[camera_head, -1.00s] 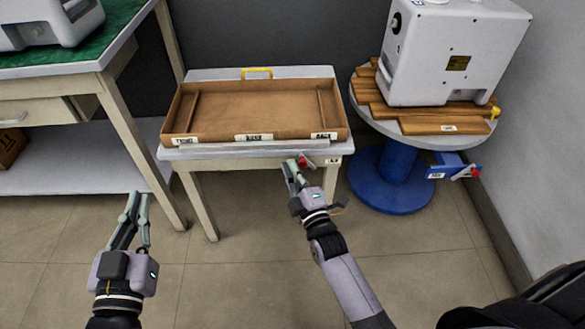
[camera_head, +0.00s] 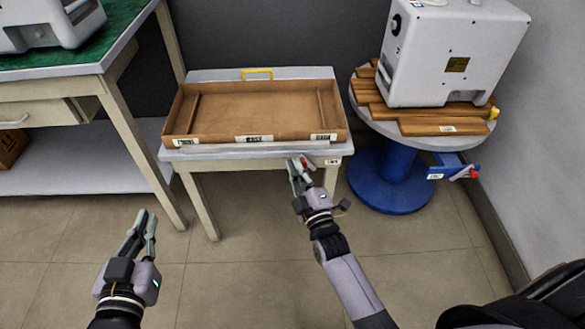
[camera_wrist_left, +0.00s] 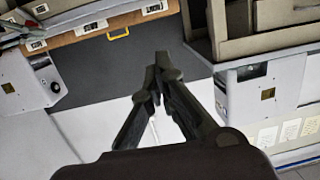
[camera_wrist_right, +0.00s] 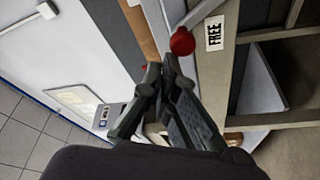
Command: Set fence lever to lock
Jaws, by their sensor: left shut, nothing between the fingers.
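The fence lever is at the front edge of the middle table, and its red knob (camera_head: 304,161) shows there. In the right wrist view the knob (camera_wrist_right: 182,42) is just beyond my fingertips, beside a white label reading FREE (camera_wrist_right: 214,33). My right gripper (camera_head: 299,165) is at the knob; its fingers (camera_wrist_right: 161,72) come close together at the tips. I cannot tell whether they touch the lever. My left gripper (camera_head: 146,215) is shut and empty, low over the floor at the left; its closed fingers show in the left wrist view (camera_wrist_left: 163,62).
A brown tray (camera_head: 255,139) with labels and a yellow handle behind it covers most of the middle table. A round table (camera_head: 420,140) on a blue pedestal bears boards and a white machine (camera_head: 450,55). A green-topped bench (camera_head: 100,45) is at the left. Open floor lies in front.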

